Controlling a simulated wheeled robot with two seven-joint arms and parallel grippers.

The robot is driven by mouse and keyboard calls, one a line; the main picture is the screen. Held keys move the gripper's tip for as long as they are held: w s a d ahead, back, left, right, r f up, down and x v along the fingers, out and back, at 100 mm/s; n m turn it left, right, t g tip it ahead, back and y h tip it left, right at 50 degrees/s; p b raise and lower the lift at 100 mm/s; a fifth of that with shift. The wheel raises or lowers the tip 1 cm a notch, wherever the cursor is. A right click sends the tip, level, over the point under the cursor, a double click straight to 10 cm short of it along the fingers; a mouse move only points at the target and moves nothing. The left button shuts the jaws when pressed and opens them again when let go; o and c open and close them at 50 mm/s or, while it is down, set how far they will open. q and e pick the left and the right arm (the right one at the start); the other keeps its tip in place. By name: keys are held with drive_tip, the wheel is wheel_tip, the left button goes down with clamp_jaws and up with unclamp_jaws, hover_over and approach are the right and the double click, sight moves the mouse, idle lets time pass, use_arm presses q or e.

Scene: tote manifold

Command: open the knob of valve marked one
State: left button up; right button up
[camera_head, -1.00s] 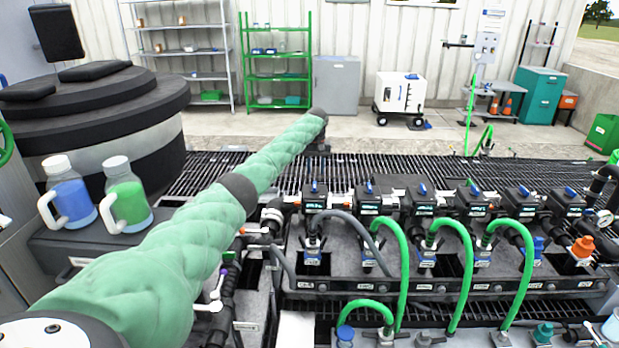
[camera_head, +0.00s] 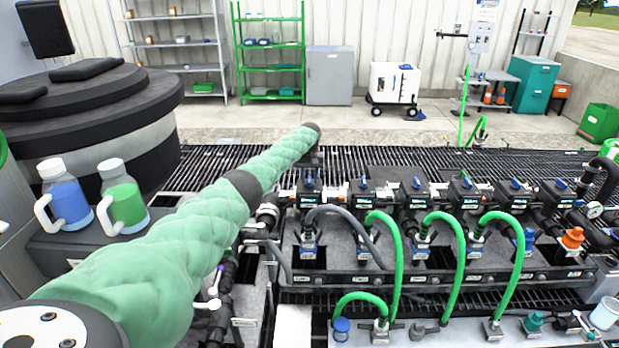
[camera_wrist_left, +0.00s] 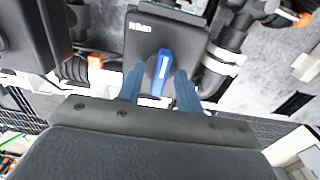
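A row of black valves with blue knobs runs along the manifold. The leftmost valve (camera_head: 309,198) has a small blue knob (camera_head: 309,183) on top; its number is too small to read. My left gripper (camera_head: 311,163) points down just above and behind this valve, partly hidden by my green-sleeved arm. In the left wrist view, the blue knob (camera_wrist_left: 162,72) lies between the two blue-grey fingers (camera_wrist_left: 159,88), with a gap on each side. The fingers are open. The black valve body with a white label is below it. My right gripper is not in view.
Green hoses (camera_head: 398,262) and a grey hose arch in front of the valves. More valves stand close on the right. Two capped bottles, blue (camera_head: 66,205) and green (camera_head: 126,204), stand at the left. A dark grating (camera_head: 420,160) lies behind the row.

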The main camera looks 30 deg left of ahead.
use_arm(q)
drive_tip(key=shift+f, duration=0.15)
drive_tip(key=shift+a, duration=0.1)
drive_tip(key=shift+c, duration=0.7)
clamp_jaws()
